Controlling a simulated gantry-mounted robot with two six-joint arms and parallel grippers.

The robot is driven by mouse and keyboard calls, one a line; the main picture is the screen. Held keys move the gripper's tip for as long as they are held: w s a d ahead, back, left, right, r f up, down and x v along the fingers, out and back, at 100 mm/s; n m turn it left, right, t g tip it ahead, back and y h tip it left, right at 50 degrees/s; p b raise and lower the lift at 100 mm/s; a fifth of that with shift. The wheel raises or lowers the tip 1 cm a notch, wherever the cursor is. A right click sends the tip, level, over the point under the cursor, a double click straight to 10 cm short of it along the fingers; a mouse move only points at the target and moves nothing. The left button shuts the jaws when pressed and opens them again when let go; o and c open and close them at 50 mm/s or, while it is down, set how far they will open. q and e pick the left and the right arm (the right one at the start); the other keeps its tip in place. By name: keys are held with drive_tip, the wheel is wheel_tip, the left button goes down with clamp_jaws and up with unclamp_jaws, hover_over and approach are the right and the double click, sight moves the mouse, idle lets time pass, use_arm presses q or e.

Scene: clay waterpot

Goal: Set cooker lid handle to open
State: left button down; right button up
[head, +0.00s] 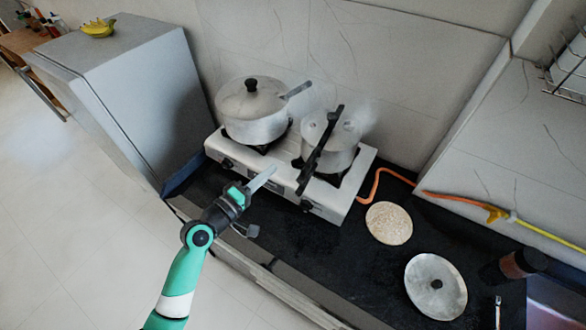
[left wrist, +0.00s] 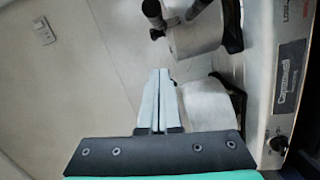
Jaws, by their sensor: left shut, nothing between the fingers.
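The cooker (head: 340,153) is a silver pot with steam around it on the right burner of the stove (head: 230,158). Its long black lid handle (head: 320,150) runs across its top and sticks out toward the front left. My left gripper (head: 268,174) is above the stove's front edge, left of the handle and apart from it. Its pale fingers (left wrist: 157,95) are shut and empty in the left wrist view. That view also shows a metal pot with black handle parts (left wrist: 153,10); I cannot tell for sure which pot it is. My right gripper is not in view.
A lidded pot (head: 252,120) stands on the left burner. An orange hose (head: 371,187) runs right of the stove. A flatbread (head: 389,223), a metal lid (head: 436,286) and a dark jar (head: 514,265) are on the black counter (head: 300,235). A grey fridge (head: 130,80) stands left.

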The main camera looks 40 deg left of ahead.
use_arm(q)
drive_tip(key=w+d+f+p, duration=0.1)
drive_tip(key=w+d, duration=0.2)
drive_tip(key=w, duration=0.3)
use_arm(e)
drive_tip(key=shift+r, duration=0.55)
use_arm(q)
drive_tip(key=shift+w+d, duration=0.1)
drive_tip(key=shift+d, duration=0.05)
